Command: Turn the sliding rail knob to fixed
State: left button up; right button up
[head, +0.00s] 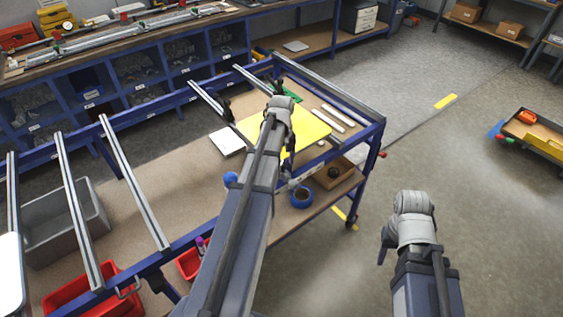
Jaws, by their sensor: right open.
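Silver sliding rails lie across the blue frame of a workbench; one rail (207,102) and another rail (257,80) are near its middle. A small dark fitting (227,108) sits on the first of these rails. I cannot tell whether it is the rail knob, or how any knob is turned. My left arm reaches over the bench, and my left gripper (279,90) is at the far side near the rails, mostly hidden by its own wrist. Whether it touches anything is unclear. My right gripper (383,246) is open over the floor right of the bench, pointing down.
A yellow sheet (312,127) and a white box (227,142) lie on the bench. A blue tape roll (301,196) and a cardboard box (336,172) are below at the right. Red bins (97,289) stand lower left. Floor at right is mostly clear, with a cart (537,135).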

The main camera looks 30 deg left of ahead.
pick_arm(q)
grip_shut()
dwell(0.4)
jog(key=shift+m, duration=2.9)
jog(key=shift+o, duration=0.4)
grip_release()
jog(key=shift+r, duration=0.15)
